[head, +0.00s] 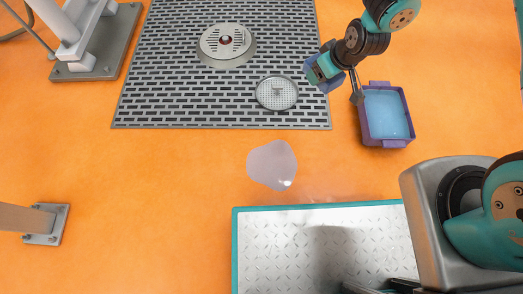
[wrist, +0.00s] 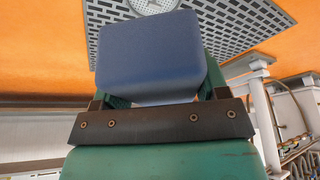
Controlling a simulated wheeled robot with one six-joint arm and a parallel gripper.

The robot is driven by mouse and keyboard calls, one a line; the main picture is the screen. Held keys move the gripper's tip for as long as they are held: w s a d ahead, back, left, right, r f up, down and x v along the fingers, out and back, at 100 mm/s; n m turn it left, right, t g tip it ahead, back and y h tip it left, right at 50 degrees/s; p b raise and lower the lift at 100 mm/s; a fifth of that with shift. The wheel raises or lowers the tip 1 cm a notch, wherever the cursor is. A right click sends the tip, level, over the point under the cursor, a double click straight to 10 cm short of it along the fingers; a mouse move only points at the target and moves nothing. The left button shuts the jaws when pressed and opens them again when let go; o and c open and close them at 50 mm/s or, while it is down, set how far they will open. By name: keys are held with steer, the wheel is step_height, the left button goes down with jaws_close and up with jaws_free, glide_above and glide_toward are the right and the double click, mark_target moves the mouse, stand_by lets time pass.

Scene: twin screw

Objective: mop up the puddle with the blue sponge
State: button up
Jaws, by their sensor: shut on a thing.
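The puddle (head: 272,165) is a pale, glossy patch on the orange floor in the middle of the head view, just below the dark grating. The blue sponge (wrist: 152,55) fills the upper middle of the wrist view, held between the fingers. My gripper (head: 326,71) is shut on the sponge, which shows partly in the head view (head: 312,72). In that view, gripper and sponge are above and right of the puddle, over the grating's right edge and apart from the puddle. The puddle is not visible in the wrist view.
A purple tray (head: 405,130) with light blue contents sits right of the grating (head: 180,75). A round drain (head: 277,93) and a domed disc with a red centre (head: 226,43) are on the grating. Open orange floor lies left of the puddle.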

steer(key=s+a+f+n+g+b, duration=0.1)
steer(key=s+a+f+n+b, duration=0.1)
steer(key=f, duration=0.7)
steer(key=s+a+f+n+g+y+b, duration=0.1)
steer(key=s+a+f+n+b, duration=0.1)
steer(key=s+a+f+n, duration=0.3)
steer(key=s+a+f+n+g+y+b, duration=0.1)
steer(key=s+a+f+n, duration=0.3)
steer(key=a+f, duration=0.5)
step_height(320, 180, down, 4)
steer(key=shift+s+a+f+b, duration=0.15)
steer(key=shift+s+a+b, duration=0.05)
steer(key=shift+s+b, duration=0.2)
